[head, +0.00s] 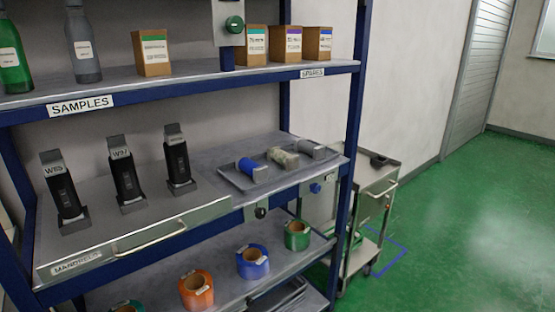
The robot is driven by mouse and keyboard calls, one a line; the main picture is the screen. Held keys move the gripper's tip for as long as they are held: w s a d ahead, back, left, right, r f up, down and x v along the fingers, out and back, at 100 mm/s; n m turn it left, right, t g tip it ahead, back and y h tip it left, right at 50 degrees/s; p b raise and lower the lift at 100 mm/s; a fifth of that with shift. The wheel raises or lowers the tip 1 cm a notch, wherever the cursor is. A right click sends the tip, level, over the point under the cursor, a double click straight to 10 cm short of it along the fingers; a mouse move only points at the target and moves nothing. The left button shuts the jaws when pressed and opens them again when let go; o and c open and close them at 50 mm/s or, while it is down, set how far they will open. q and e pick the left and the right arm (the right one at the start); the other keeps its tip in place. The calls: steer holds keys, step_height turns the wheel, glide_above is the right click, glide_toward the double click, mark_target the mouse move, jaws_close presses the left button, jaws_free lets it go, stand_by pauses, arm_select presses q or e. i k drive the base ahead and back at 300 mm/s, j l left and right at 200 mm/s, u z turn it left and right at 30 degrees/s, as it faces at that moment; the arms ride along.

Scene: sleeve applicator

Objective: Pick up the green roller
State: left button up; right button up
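No item is plainly marked as the green roller. On the grey tray (255,184) on the middle shelf lie a blue roller (247,166), a pale greenish-beige roller (282,158) and a grey roller (311,149), side by side. On the lower shelf a green roll (297,235) with a tan core stands at the right end. Another green roll (128,307) is cut off by the bottom edge of the picture. Neither of my grippers is in view.
Three dark devices (125,175) stand on the middle shelf above a drawer with a handle (150,239). Orange (196,292) and blue (252,262) rolls share the lower shelf. Bottles (84,45) and boxes (152,53) fill the top shelf. A cart (372,200) stands right; green floor (475,220) is open.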

mark_target(290, 162)
steer(key=i+l+u, duration=0.15)
steer(key=u, duration=0.25)
steer(key=i+l+u, duration=0.1)
steer(key=l+u, duration=0.15)
steer(key=u, duration=0.2)
steer(key=l+u, duration=0.2)
steer(key=u, duration=0.2)
steer(key=i+l+u, duration=0.15)
steer(key=l+u, duration=0.2)
steer(key=l, duration=0.95)
steer(key=l+u, duration=0.35)
steer(key=l, duration=0.9)
